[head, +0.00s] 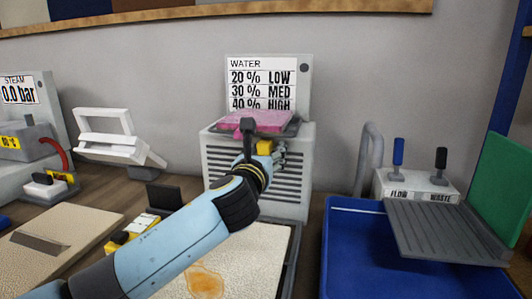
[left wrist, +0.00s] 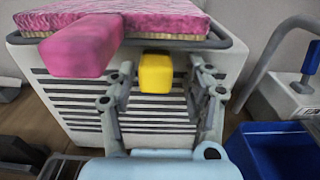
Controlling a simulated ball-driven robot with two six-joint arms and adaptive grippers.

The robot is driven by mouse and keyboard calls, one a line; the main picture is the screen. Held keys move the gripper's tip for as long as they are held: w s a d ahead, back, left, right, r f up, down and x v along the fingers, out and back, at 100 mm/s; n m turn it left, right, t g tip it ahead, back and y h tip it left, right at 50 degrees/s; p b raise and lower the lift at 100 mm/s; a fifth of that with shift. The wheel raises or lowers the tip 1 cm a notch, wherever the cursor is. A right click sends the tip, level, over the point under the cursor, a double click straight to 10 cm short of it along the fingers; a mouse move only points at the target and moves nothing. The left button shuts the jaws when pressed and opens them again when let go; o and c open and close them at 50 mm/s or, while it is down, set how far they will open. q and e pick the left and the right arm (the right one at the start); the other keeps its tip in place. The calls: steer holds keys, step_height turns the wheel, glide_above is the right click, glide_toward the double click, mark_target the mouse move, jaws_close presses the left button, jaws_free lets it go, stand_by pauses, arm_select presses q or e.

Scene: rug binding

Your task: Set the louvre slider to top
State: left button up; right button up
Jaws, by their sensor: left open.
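The louvred box (head: 216,165) stands under the WATER sign, with dark horizontal slats on its front. The yellow slider knob (head: 264,147) is high on that front, just below the top tray; it also shows in the left wrist view (left wrist: 155,73). My left gripper (head: 266,152) is at the box front, its arm crossing from the lower left. In the left wrist view my left gripper (left wrist: 158,88) is open, with one finger on each side of the yellow knob. Contact cannot be told. My right gripper is not in view.
A pink pad (head: 258,119) lies on top of the box. A pink block (left wrist: 80,47) juts out near the left finger. A blue bin (head: 340,245) and a grey ribbed tray (head: 440,228) are at right. A beige board (head: 70,235) lies at left.

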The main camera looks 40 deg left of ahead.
arm_select(q)
steer(key=v, duration=1.2)
